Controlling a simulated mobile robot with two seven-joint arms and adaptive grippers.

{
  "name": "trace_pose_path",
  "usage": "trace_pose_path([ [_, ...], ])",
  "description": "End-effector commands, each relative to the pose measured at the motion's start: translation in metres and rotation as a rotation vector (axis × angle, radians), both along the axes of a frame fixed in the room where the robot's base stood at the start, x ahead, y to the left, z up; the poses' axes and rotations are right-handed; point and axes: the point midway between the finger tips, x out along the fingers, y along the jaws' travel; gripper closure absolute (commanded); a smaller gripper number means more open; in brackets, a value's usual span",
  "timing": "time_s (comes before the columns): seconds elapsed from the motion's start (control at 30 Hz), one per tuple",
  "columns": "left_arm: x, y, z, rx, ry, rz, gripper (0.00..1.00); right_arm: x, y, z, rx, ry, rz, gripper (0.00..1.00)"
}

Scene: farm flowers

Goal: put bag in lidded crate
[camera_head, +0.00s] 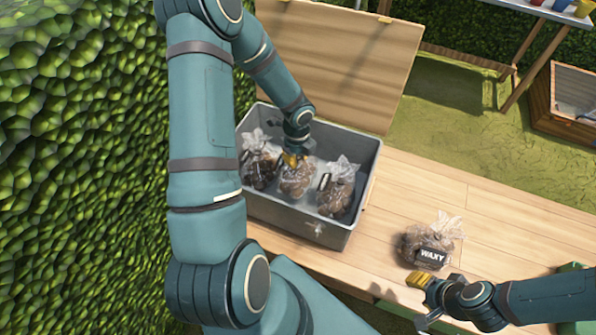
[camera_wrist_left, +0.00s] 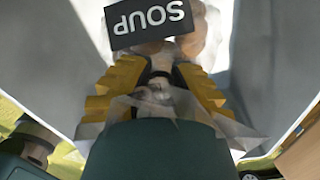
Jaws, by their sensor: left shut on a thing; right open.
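The grey lidded crate (camera_head: 291,218) stands on the wooden table with its lid (camera_head: 335,60) up at the back. Inside are a left bag (camera_head: 258,168), a middle bag (camera_head: 297,180) and a right bag (camera_head: 337,192). My left gripper (camera_head: 291,160) reaches into the crate and is shut on the gathered top of the middle bag. In the left wrist view the yellow fingers (camera_wrist_left: 158,95) pinch clear wrap below a "SOUP" label (camera_wrist_left: 149,22). A bag labelled "WAXY" (camera_head: 428,244) sits on the table right of the crate. My right gripper (camera_head: 418,281) is open and empty in front of it.
A green hedge wall (camera_head: 80,170) stands close on the left. A wooden frame box (camera_head: 570,105) and a shelf (camera_head: 540,12) are at the back right.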

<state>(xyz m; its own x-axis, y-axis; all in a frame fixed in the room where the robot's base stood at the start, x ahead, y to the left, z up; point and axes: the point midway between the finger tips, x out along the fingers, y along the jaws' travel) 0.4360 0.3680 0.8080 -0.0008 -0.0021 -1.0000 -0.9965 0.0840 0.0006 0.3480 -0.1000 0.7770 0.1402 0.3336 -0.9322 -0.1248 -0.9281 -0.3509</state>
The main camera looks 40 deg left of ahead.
Motion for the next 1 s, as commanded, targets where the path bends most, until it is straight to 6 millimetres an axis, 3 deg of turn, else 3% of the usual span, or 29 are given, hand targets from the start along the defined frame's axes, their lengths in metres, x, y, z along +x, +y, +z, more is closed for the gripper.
trace_pose_path([
  [0.5,0.001,0.000,-0.048,0.001,-0.001,-0.001,1.00,-0.004,0.001,-0.015,0.003,0.009,0.008,0.53],
  [0.87,0.001,0.000,-0.051,0.001,-0.002,0.000,1.00,-0.005,0.001,-0.016,0.003,0.010,0.008,0.53],
  [0.9,0.000,0.000,-0.051,0.000,-0.001,0.000,0.68,-0.004,0.001,-0.015,0.003,0.010,0.008,0.53],
  [0.97,0.000,0.000,-0.050,0.000,-0.001,0.000,0.52,-0.004,0.001,-0.015,0.003,0.010,0.008,0.53],
  [1.0,0.000,0.000,-0.050,0.000,-0.001,0.000,0.52,-0.004,0.001,-0.015,0.003,0.010,0.008,0.53],
])
